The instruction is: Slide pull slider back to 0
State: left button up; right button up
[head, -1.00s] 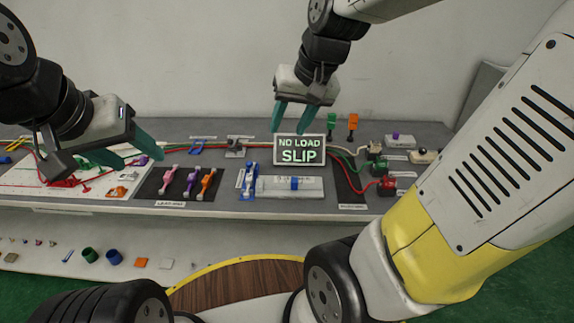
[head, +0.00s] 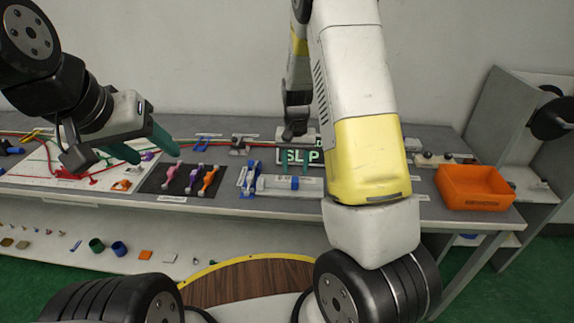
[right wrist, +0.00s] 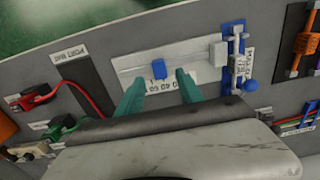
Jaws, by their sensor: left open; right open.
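The pull slider is a pale rail block (head: 272,184) with a blue knob (head: 295,183) on the bench. In the right wrist view the blue knob (right wrist: 159,69) stands partway along the pale rail (right wrist: 190,60), with a printed scale beside it. The scale's digits are too small to read surely. My right gripper (right wrist: 158,79) is open, its teal fingertips on either side of the knob in that view; contact cannot be told. My left gripper (head: 155,154) is open and empty above the left panel.
A blue lever fixture (right wrist: 233,60) adjoins one end of the rail. A dark mat with purple, pink and orange levers (head: 192,178) lies left of it. An orange bin (head: 474,186) stands at the right.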

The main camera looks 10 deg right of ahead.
aim_at(295, 179)
notch_tip(295, 179, down, 6)
jog(key=shift+r, duration=0.15)
grip_shut()
jog(key=a, duration=0.2)
jog(key=w+a, duration=0.1)
jog(key=a, duration=0.2)
jog(key=shift+w+a, duration=0.3)
jog(key=shift+a, duration=0.05)
grip_release()
jog(key=shift+a, duration=0.1)
jog(key=shift+r, duration=0.15)
